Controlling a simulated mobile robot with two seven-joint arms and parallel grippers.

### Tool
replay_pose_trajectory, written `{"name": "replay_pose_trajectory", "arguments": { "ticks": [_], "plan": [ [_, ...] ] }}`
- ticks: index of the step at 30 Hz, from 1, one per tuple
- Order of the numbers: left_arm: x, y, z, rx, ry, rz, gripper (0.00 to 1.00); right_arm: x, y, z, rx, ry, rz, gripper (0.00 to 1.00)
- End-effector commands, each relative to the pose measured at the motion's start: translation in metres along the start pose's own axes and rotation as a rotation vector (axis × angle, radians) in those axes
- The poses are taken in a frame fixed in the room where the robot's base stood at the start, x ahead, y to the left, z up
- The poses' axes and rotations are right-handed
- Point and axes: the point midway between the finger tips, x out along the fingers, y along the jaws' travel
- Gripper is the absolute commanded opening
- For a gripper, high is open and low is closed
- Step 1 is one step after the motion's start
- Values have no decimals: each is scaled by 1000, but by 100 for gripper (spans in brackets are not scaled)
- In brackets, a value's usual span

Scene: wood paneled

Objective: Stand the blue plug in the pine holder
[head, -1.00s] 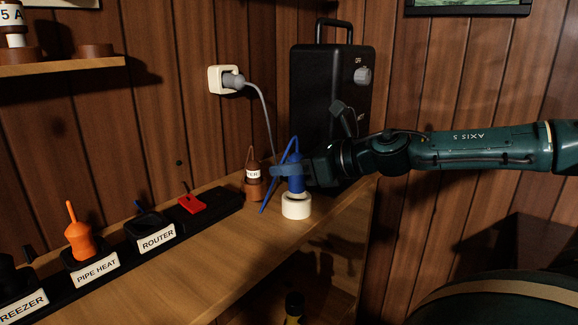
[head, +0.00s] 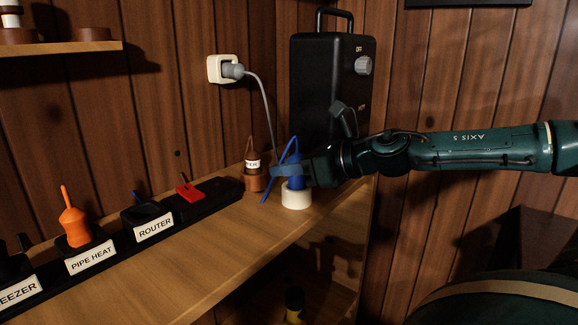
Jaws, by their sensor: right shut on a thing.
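The blue plug (head: 295,157) is upright in my right gripper (head: 290,171), its blue cord looping up and down to the left. The gripper is shut around the plug's body. A pale round holder (head: 296,199), which looks like the pine one, stands on the wooden counter directly beneath. The plug's lower end is at the holder's opening, with the fingers just above the rim. The fingers and rim hide how deep it sits. My left gripper is not in view.
A brown holder (head: 253,184) with a labelled item stands close to the left. A black heater-like box (head: 322,90) stands behind.

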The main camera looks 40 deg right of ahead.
Motion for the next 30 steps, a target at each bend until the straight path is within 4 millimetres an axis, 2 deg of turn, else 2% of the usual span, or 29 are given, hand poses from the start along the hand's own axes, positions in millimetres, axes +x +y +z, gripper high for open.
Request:
{"name": "replay_pose_trajectory", "arguments": {
  "ticks": [23, 24, 30],
  "plan": [
    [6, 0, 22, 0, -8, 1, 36, 6, 0, -20, -1, -1, 0, 5],
    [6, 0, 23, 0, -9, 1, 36, 6, 0, -20, -1, -1, 0, 29],
    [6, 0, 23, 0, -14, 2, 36, 6, 0, -19, -1, 0, 0, 45]
  ]
}}
